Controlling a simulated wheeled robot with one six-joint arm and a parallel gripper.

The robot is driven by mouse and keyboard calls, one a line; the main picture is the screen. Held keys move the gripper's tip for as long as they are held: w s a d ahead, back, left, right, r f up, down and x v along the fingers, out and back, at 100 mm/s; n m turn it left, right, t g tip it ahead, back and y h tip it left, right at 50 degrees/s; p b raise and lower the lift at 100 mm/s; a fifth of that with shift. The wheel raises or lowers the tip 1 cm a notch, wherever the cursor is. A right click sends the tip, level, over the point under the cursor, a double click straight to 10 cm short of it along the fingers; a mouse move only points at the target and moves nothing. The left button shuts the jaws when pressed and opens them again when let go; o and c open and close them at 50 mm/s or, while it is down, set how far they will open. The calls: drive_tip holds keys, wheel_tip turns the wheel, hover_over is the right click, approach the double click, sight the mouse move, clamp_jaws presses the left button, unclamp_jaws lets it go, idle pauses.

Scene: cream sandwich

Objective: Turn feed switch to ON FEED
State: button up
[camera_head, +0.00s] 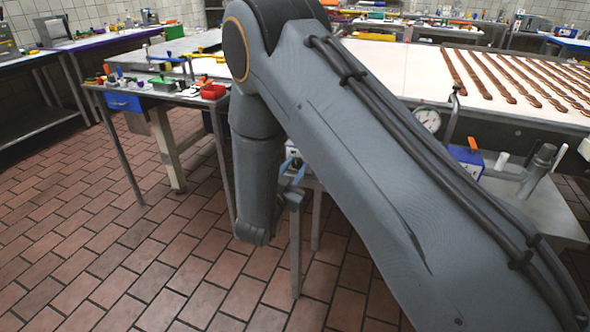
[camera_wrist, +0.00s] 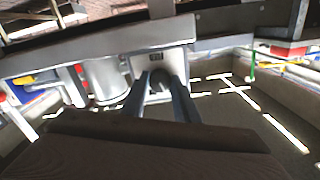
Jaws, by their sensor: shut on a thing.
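The feed switch is a small pale box (camera_wrist: 176,58) with a dark knob (camera_wrist: 158,87) in the middle of the wrist view. The two blue-grey fingers of my gripper (camera_wrist: 162,80) stand on either side of the knob and are shut on it. Small lettering on the box is too blurred to read, so I cannot tell which setting the knob points to. In the head view my arm hides most of the switch and gripper.
A pale cylinder (camera_wrist: 108,80) stands close left of the switch in the wrist view. In the head view a pressure gauge (camera_head: 427,119) and a conveyor with brown strips (camera_head: 520,80) lie right. A small table (camera_head: 150,92) with colored parts stands left. Tiled floor (camera_head: 90,220) is clear.

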drive_tip(key=m+b, duration=0.2)
drive_tip(key=m, duration=0.3)
drive_tip(key=shift+m, duration=0.3)
drive_tip(key=shift+m+b, duration=0.95)
drive_tip(key=shift+m, duration=1.25)
drive_tip(key=o, duration=1.1)
drive_tip(key=shift+c, duration=0.2)
drive_tip(key=shift+s, duration=0.1)
drive_tip(key=b+v, duration=0.1)
drive_tip(key=v, duration=0.6)
drive_tip(key=shift+s, duration=0.3)
